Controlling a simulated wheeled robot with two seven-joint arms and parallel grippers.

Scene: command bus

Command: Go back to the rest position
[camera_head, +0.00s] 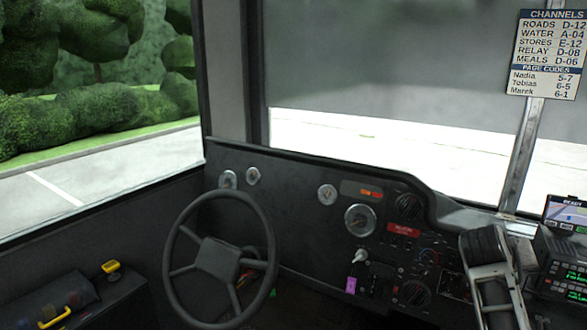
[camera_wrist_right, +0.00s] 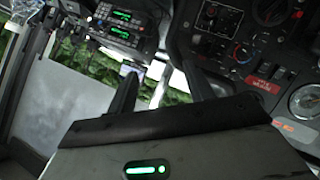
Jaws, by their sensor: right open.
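My right gripper (camera_wrist_right: 163,88) shows in the right wrist view with its two dark fingers apart and nothing held between them. In the head view my right arm rises from the bottom right, in front of the right part of the dashboard (camera_head: 300,172). Its dark end is near the radio unit (camera_head: 562,272), and its fingertips are hard to make out there. The radio unit also shows in the wrist view (camera_wrist_right: 122,38), beyond the fingers. My left gripper is not in view.
A steering wheel (camera_head: 168,265) stands at the lower left of the dashboard. A small screen (camera_head: 566,213) sits above the radio at the right edge. A channel sign (camera_head: 546,55) hangs on the window post. A side console (camera_head: 125,288) with yellow handles is at the lower left.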

